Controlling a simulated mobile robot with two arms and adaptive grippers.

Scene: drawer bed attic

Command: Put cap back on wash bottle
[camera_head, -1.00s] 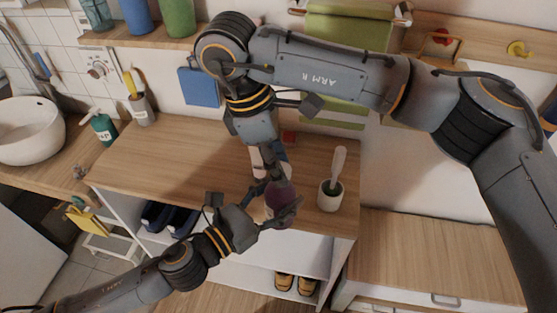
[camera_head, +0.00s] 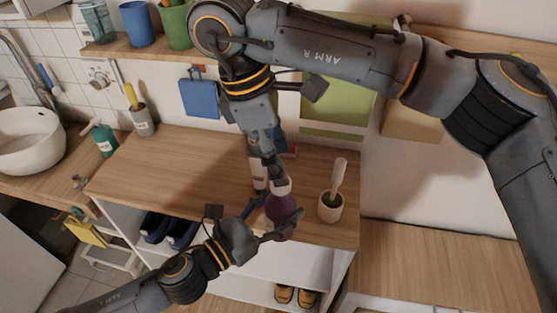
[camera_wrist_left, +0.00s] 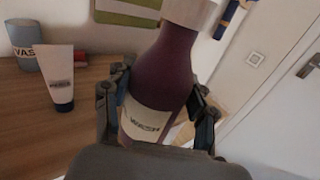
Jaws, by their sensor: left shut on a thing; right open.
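The purple wash bottle (camera_head: 281,210) is held upright near the front edge of the wooden counter top. It fills the middle of the left wrist view (camera_wrist_left: 160,75), where its label reads WASH. A pale cap (camera_head: 283,187) sits on the bottle's neck; its lower part also shows at the top of the left wrist view (camera_wrist_left: 190,12). My left gripper (camera_head: 276,217) is shut around the bottle's body, one finger on each side. My right gripper (camera_head: 270,172) is open, just above and behind the cap; whether it touches the cap cannot be told.
A white tube (camera_wrist_left: 56,78) and a grey cup (camera_wrist_left: 22,45) stand on the counter top (camera_head: 190,165) behind the bottle. A pot with a brush (camera_head: 331,205) stands close on the right. Shoes (camera_head: 285,294) sit on the shelf below.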

